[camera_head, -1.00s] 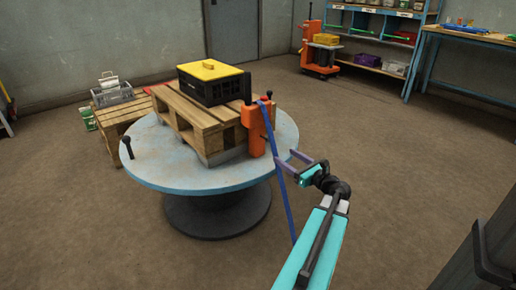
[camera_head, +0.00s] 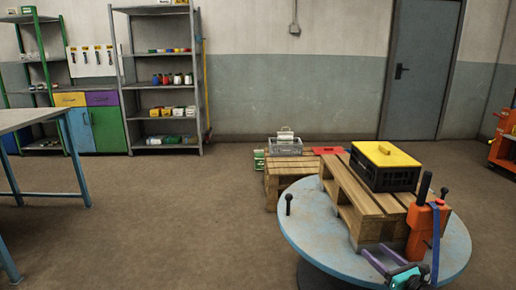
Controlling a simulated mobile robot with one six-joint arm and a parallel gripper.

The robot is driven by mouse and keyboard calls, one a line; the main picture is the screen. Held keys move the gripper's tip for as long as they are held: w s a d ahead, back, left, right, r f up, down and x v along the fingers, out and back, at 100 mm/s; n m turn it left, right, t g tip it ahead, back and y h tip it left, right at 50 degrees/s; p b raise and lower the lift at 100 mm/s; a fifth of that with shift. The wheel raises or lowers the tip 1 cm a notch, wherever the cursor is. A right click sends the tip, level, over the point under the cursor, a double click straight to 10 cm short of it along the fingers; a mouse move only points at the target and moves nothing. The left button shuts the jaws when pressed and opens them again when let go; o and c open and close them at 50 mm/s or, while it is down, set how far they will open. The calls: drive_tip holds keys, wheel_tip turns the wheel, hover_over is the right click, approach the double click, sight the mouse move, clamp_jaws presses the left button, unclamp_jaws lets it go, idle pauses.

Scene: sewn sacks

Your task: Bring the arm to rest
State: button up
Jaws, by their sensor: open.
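My gripper (camera_head: 373,251) shows at the bottom right, with purple fingers and a turquoise body. It is open and I see nothing between its fingers. It appears in front of the round table's near right part, just left of the hanging blue strap (camera_head: 436,245). I cannot tell whether it touches the table or strap. Most of my arm is out of the frame.
A round pale-blue table (camera_head: 310,238) bears a wooden pallet (camera_head: 352,196), a black crate with yellow lid (camera_head: 386,165) and an orange device (camera_head: 419,230). A low pallet (camera_head: 272,185) stands behind. Open floor lies left, up to a workbench (camera_head: 30,118) and shelves (camera_head: 160,100).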

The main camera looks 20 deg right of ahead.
drive_tip(key=w+a+y+p, duration=0.3)
drive_tip(key=w+a+p, duration=0.2)
drive_tip(key=w+a, duration=0.8)
drive_tip(key=w+a+f+m+g+h+p, duration=0.1)
drive_tip(key=w+a+f+m+p, duration=0.15)
drive_tip(key=a, duration=0.55)
drive_tip(key=w+a+f+m+g+h+p, duration=0.15)
drive_tip(key=a+m+p, duration=0.25)
drive_tip(key=a, duration=0.4)
drive_tip(key=w+a+f+m+g+h+p, duration=0.1)
drive_tip(key=a+f+m+p, duration=0.1)
drive_tip(key=a+m+p, duration=0.35)
drive_tip(key=s+a+f+m+g+h+p, duration=0.1)
drive_tip(key=s+a+f+m+g+p, duration=0.1)
drive_tip(key=s+a+f+m+g, duration=0.45)
drive_tip(key=s+a+f+m+g+h+p, duration=0.1)
drive_tip(key=s+a+f+m+g+p, duration=0.2)
drive_tip(key=s+f, duration=0.65)
drive_tip(key=s+a+m+g, duration=0.1)
drive_tip(key=s+m+g, duration=0.2)
drive_tip(key=s, duration=0.5)
drive_tip(key=s+a+m+g+y, duration=0.1)
drive_tip(key=s+a+m+g, duration=0.1)
drive_tip(key=s+m, duration=0.4)
drive_tip(key=s+a+r+m+g+y+b, duration=0.1)
drive_tip(key=s+m+g, duration=0.4)
drive_tip(key=s, duration=0.6)
drive_tip(key=shift+a, duration=0.75)
